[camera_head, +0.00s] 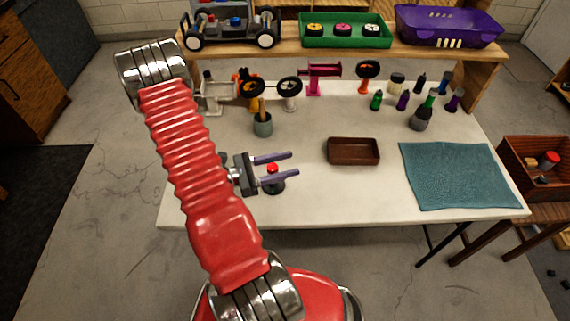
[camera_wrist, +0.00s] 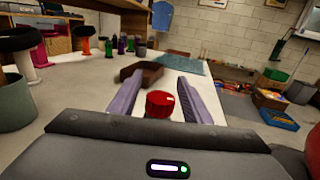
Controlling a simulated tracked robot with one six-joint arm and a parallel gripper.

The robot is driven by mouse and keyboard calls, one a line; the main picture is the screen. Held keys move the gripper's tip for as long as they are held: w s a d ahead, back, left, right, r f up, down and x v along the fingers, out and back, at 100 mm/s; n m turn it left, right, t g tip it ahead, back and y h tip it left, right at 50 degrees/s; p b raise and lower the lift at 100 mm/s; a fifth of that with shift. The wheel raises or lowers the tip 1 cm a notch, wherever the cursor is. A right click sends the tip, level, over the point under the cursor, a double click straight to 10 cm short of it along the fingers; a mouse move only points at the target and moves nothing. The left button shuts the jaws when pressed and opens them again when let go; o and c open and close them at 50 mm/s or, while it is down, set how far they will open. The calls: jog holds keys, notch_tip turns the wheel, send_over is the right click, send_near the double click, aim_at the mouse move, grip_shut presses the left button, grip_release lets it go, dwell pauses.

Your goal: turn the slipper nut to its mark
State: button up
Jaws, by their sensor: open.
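The slipper nut looks to be the red knob (camera_head: 272,168) on a dark round base (camera_head: 273,186) at the table's front left. In the wrist view the red knob (camera_wrist: 159,104) has a small pale mark on its top right. My gripper (camera_head: 295,164) has two purple-grey fingers held level and apart, one on each side of the knob. The fingers (camera_wrist: 160,88) also show in the wrist view, with a gap between each and the knob. I cannot see a target mark on the base, which my gripper hides in the wrist view.
A brown tray (camera_head: 353,151) lies right of my gripper. A grey-green cup (camera_head: 262,125) stands behind it. A teal mat (camera_head: 459,175) covers the table's right side. Several bottles (camera_head: 422,116) stand at the back right. A shelf (camera_head: 285,50) carries a car chassis (camera_head: 231,27) and bins.

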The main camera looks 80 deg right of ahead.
jog(key=shift+c, duration=0.5)
jog(key=c, duration=0.9)
jog(key=shift+c, duration=0.3)
jog(key=shift+s+a+m+g+y, duration=0.15)
jog(key=shift+m+g+y, duration=0.25)
jog(key=shift+m+y, duration=0.3)
jog(key=o, duration=1.1)
jog(key=shift+c, duration=0.2)
jog(key=v, duration=1.4)
